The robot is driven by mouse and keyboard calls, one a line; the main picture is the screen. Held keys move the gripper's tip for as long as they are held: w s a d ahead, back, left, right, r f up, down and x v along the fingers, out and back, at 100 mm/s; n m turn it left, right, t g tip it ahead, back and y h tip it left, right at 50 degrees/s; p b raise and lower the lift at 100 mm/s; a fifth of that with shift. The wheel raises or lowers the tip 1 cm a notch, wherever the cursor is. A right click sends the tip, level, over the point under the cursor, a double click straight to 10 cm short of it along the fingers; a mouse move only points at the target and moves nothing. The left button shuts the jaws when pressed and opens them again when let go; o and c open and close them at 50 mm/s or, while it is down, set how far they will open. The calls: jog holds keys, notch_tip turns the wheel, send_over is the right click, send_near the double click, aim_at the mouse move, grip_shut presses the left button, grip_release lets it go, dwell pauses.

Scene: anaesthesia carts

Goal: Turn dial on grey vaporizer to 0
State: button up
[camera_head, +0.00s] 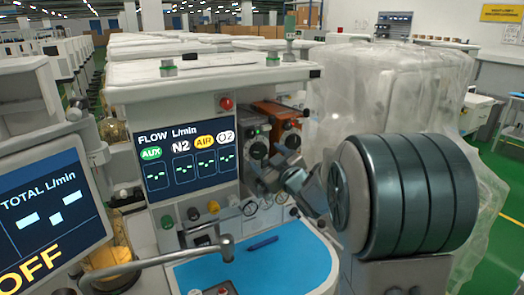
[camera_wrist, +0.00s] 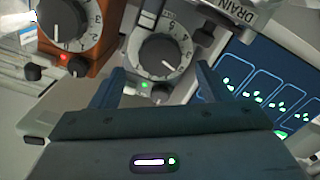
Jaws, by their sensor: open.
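The grey vaporizer (camera_wrist: 132,52) carries a round dark dial (camera_wrist: 158,57) with a scale ring around it. A white mark shows low on the dial, but I cannot read its setting. A green light glows below it. My gripper (camera_wrist: 160,70) is open, with one finger on each side of the dial in the wrist view. I cannot tell whether either finger touches it. In the head view the dial (camera_head: 258,149) shows left of my gripper (camera_head: 268,172), which is partly hidden by its own wrist.
An orange vaporizer (camera_wrist: 98,42) with its own dial stands beside the grey one. The flow screen (camera_head: 185,158) is left of the vaporizers. A blue work surface (camera_head: 235,268) with a pen (camera_head: 263,243) lies below. A plastic-wrapped cart (camera_head: 385,85) stands behind at the right.

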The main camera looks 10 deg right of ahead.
aim_at(260, 151)
jog(key=shift+p+x, duration=0.3)
jog(key=shift+x, duration=1.5)
jog(key=shift+c, duration=0.2)
jog(key=c, duration=0.9)
jog(key=shift+c, duration=0.2)
